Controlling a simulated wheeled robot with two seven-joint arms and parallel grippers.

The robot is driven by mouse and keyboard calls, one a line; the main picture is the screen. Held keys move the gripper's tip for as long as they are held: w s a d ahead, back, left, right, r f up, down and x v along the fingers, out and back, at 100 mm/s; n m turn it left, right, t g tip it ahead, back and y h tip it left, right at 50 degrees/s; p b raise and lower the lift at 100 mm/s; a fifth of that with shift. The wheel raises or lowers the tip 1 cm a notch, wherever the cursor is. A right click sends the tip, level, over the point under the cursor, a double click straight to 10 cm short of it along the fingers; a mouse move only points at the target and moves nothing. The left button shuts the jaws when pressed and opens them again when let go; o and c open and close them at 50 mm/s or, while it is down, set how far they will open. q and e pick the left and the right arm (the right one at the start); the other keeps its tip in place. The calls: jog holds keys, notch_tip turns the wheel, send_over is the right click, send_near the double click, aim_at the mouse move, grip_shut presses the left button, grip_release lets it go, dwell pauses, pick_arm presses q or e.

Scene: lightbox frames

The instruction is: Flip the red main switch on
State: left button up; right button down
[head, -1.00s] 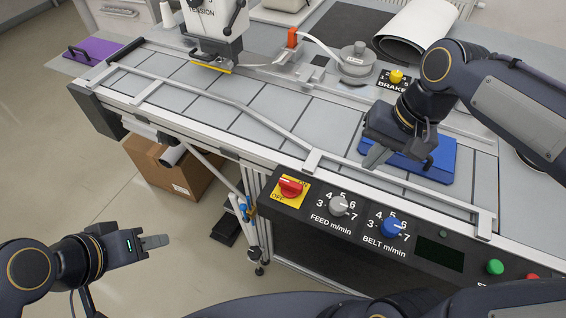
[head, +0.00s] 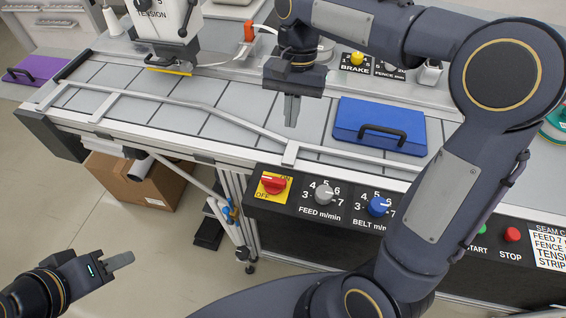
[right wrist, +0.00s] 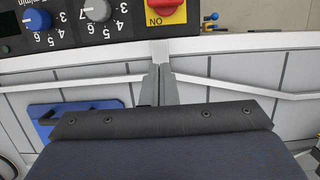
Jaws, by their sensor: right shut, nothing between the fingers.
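The red main switch (head: 273,185) is a red knob on a yellow plate marked ON and OFF, at the left end of the black front panel. Its exact turn is hard to tell. It also shows in the right wrist view (right wrist: 165,6), cut by the top edge. My right gripper (head: 291,118) is shut and empty. It points down over the grey table behind the switch, apart from it; its fingers (right wrist: 160,75) show below the switch in the right wrist view. My left gripper (head: 128,258) is low at the left, far from the panel; its jaw gap does not show.
The feed knob (head: 324,194) and blue belt knob (head: 378,206) sit right of the switch. A metal guide rail (head: 230,110) runs along the table behind the panel. A blue case (head: 375,122) lies right of my right gripper. A cardboard box (head: 130,185) stands on the floor.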

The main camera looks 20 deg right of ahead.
aim_at(274, 183)
jog(key=x, duration=0.9)
jog(key=shift+s+f, duration=0.2)
jog(key=shift+f, duration=0.15)
jog(key=s+a, duration=0.2)
jog(key=shift+s+r, duration=0.15)
jog(key=shift+s, duration=0.2)
jog(key=shift+s+a, duration=0.1)
jog(key=shift+s, duration=0.05)
jog(key=shift+a, duration=0.1)
